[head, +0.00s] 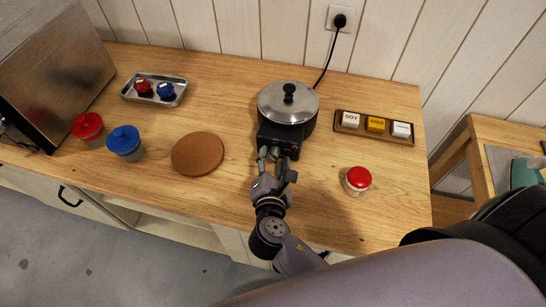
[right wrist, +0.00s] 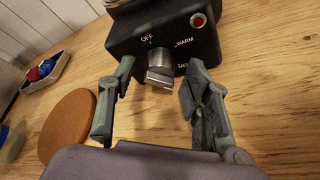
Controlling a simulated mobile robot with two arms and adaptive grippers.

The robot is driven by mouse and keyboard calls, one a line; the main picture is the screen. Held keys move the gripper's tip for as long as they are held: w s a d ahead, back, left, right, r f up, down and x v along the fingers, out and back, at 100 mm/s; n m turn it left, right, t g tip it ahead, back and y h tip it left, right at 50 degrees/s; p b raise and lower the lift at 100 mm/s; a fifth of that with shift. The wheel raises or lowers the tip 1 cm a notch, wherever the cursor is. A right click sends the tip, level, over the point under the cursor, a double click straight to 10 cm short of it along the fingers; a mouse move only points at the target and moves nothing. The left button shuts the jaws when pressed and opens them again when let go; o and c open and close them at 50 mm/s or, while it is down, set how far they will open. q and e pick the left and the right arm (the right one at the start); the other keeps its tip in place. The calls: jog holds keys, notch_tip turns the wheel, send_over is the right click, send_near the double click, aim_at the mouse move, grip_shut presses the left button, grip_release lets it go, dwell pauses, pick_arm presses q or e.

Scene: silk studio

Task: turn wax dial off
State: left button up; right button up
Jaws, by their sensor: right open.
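The wax warmer (head: 283,134) is a black box with a round pot under a steel lid (head: 289,101), near the middle of the counter. In the right wrist view its front panel (right wrist: 124,43) carries a silver dial (right wrist: 159,65), with OFF printed at its upper left, WARM at its right and a partly hidden label lower right. I cannot tell for sure which label the dial points to. A red light (right wrist: 198,20) sits at the panel's upper right. My right gripper (head: 272,158) is open in front of the panel, its fingers on either side of the dial, apparently apart from it. My left gripper is out of view.
A cork disc (head: 198,154), blue jar (head: 126,142), red jar (head: 88,128) and metal tray (head: 132,91) lie left. A black cord (head: 327,66) runs behind the warmer.

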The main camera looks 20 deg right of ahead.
jog(key=shift+w+d, duration=0.1)
jog(key=shift+w, duration=0.1)
grip_shut()
dwell(0.6)
